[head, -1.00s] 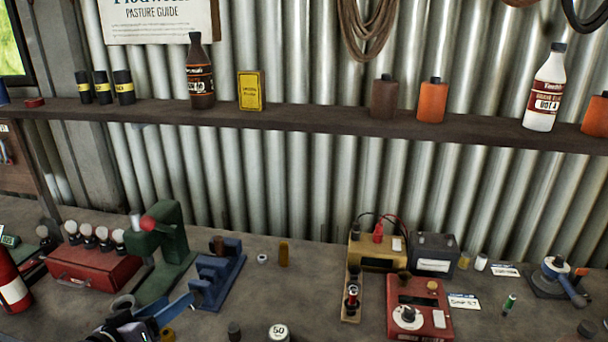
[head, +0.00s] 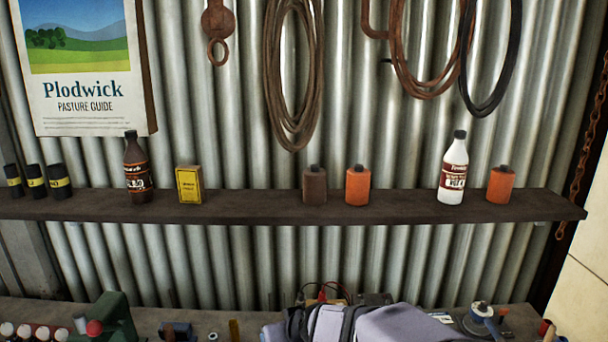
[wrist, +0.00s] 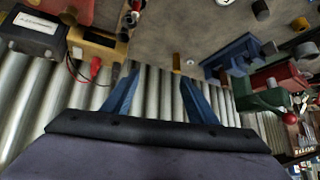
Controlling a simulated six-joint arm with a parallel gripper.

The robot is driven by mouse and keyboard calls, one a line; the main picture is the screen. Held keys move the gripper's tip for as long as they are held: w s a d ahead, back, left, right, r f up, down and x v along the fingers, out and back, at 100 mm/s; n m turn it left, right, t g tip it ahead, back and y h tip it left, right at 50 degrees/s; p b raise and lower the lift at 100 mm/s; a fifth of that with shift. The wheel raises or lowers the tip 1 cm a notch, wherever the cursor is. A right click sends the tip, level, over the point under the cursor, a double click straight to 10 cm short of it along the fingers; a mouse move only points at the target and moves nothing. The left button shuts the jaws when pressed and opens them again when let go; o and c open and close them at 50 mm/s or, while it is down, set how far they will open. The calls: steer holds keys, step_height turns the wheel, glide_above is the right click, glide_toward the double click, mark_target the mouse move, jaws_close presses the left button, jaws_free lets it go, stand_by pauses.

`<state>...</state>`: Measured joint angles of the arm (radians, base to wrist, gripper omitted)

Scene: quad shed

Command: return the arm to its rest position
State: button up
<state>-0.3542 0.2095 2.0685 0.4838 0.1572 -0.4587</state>
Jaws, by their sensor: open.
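My gripper (wrist: 158,74) shows in the wrist view with its two blue fingers spread apart and nothing between them. In that view the bench is at the top and the corrugated wall lies below and behind the fingers. In the head view my grey arm (head: 365,324) crosses the bottom edge at centre, in front of the bench. The fingers cannot be made out there.
The wrist view shows a blue stand (wrist: 232,52), a green press (wrist: 262,88), a brass-coloured box (wrist: 93,44) with leads and a dark battery (wrist: 35,32). A shelf (head: 400,213) with bottles and tins runs along the wall above the bench (head: 160,312).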

steer(key=s+d+f+m+g+h+p, duration=0.1)
steer(key=s+d+m+g+h+p, duration=0.1)
steer(key=s+d, duration=0.7)
steer(key=s+d+f+m+g+h+p, duration=0.1)
steer(key=s+d+g, duration=0.4)
steer(key=s+d, duration=0.5)
steer(key=s+f+m+p, duration=0.1)
steer(key=s, duration=0.5)
steer(key=shift+s+d+f+h, duration=0.25)
steer(key=shift+s+f+h, duration=0.05)
steer(key=shift+s+h, duration=0.1)
steer(key=shift+w, duration=0.1)
